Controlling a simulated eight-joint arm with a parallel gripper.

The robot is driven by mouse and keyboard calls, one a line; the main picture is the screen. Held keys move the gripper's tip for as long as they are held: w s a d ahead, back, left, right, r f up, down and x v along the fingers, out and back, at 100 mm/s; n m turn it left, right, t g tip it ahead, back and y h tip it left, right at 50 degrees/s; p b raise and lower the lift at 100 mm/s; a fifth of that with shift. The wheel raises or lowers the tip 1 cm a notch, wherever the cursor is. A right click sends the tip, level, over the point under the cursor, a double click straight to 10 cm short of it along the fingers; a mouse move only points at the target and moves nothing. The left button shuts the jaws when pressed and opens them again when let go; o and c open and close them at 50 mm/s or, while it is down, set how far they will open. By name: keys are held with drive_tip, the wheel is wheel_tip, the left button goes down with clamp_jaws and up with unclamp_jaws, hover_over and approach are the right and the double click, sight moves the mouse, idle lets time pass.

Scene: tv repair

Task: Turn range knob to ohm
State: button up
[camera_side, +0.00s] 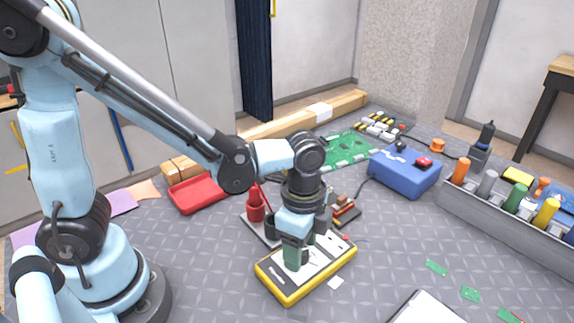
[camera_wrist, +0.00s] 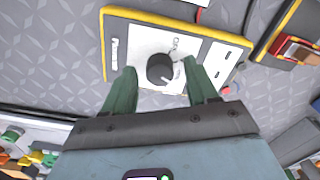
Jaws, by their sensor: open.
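The yellow-edged meter (camera_side: 318,283) lies on the grey mat below my gripper. In the wrist view its white face (camera_wrist: 147,42) carries the round black range knob (camera_wrist: 160,68), with a light pointer mark at its lower right. The small print around the knob is too small to read. My gripper (camera_wrist: 162,80) is open, with one green finger on each side of the knob and visible gaps between. In the side view my gripper (camera_side: 296,258) is low over the meter and hides much of the knob; I cannot tell if the fingertips touch the face.
A red stand (camera_side: 256,205) and a small brown part (camera_side: 345,212) are close behind the meter. A blue box (camera_side: 404,174) and a grey rack of colored-handled tools (camera_side: 500,230) stand to the right. A red tray (camera_side: 198,193) is at back left. The mat right of the meter is mostly clear.

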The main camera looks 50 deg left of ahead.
wheel_tip(320, 180, up, 12)
idle(0.8)
drive_tip(key=a+f+n+t, duration=0.2)
drive_tip(key=a+n+t, duration=0.5)
drive_tip(key=a+n, duration=0.5)
drive_tip(key=shift+a+f+n, duration=0.15)
drive_tip(key=shift+a+n, duration=0.1)
drive_tip(key=shift+n, duration=0.55)
